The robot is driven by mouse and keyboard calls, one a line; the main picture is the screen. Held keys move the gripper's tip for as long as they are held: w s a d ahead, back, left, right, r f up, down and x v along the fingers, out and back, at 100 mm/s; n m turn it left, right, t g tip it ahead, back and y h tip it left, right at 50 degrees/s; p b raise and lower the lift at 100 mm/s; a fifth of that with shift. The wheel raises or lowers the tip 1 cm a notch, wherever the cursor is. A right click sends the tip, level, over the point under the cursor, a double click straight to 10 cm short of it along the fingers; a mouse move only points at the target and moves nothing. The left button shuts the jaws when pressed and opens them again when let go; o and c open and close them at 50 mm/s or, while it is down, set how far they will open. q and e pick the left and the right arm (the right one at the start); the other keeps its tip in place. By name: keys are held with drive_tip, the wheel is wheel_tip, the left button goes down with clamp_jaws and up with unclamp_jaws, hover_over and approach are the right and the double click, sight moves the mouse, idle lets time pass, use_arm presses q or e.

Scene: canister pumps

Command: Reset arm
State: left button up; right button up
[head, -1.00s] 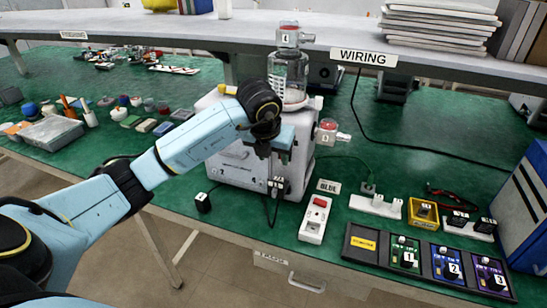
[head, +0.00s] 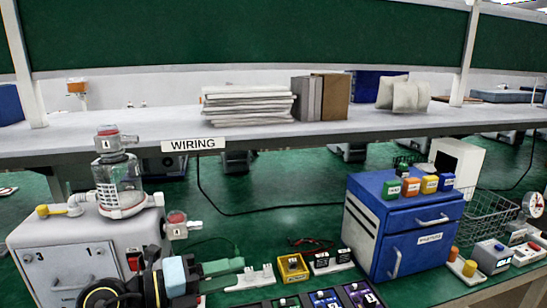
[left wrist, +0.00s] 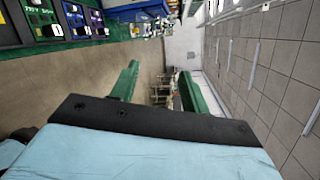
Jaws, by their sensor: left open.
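My left gripper (head: 238,272) is low in the head view, in front of the right side of the white canister pump (head: 72,262). Its green fingers point right. In the left wrist view the same gripper (left wrist: 160,80) has its two fingers apart with nothing between them; floor and the bench edge show beyond. The pump carries a clear canister (head: 119,185) with a red-and-grey fitting marked 4 (head: 115,140) on top. Another fitting marked 4 (head: 178,224) sits at its right side. My right gripper is not in view.
A blue cabinet (head: 402,240) with small colored blocks on top stands to the right. Colored modules (head: 325,298), a yellow box (head: 292,268) and a white strip (head: 252,278) lie near the front edge. A shelf (head: 270,132) with stacked papers spans above.

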use_arm(q)
drive_tip(key=a+r+n+t+y, duration=0.4)
drive_tip(key=a+r+n+t, duration=0.2)
drive_tip(key=n+t, duration=0.8)
drive_tip(key=s+a+f+n+g+y, duration=0.3)
drive_tip(key=a+f+n+g+y, duration=0.1)
drive_tip(key=a+f+n+y, duration=0.35)
drive_tip(key=s+a+f+n+g+y, duration=0.4)
drive_tip(key=f+n+y, duration=0.2)
drive_tip(key=f+n, duration=0.35)
drive_tip(key=s+d+f+n+g+h, duration=0.1)
drive_tip(key=s+d+f+g+h, duration=0.1)
drive_tip(key=s+f+g, duration=0.55)
drive_tip(key=s+d+f+n+g+h, duration=0.1)
drive_tip(key=s+d+f+g, duration=0.2)
drive_tip(key=s, duration=0.8)
wheel_tip(320, 180, down, 24)
drive_tip(key=s+a+f+g, duration=0.1)
drive_tip(key=s+a+f, duration=0.1)
drive_tip(key=s+f, duration=0.6)
drive_tip(key=s+a+f+g, duration=0.1)
drive_tip(key=s+f, duration=0.7)
drive_tip(key=s, duration=0.1)
drive_tip(key=shift+s+a+f+m, duration=0.15)
drive_tip(key=shift+a+f+m, duration=0.15)
drive_tip(key=shift+a+m, duration=0.1)
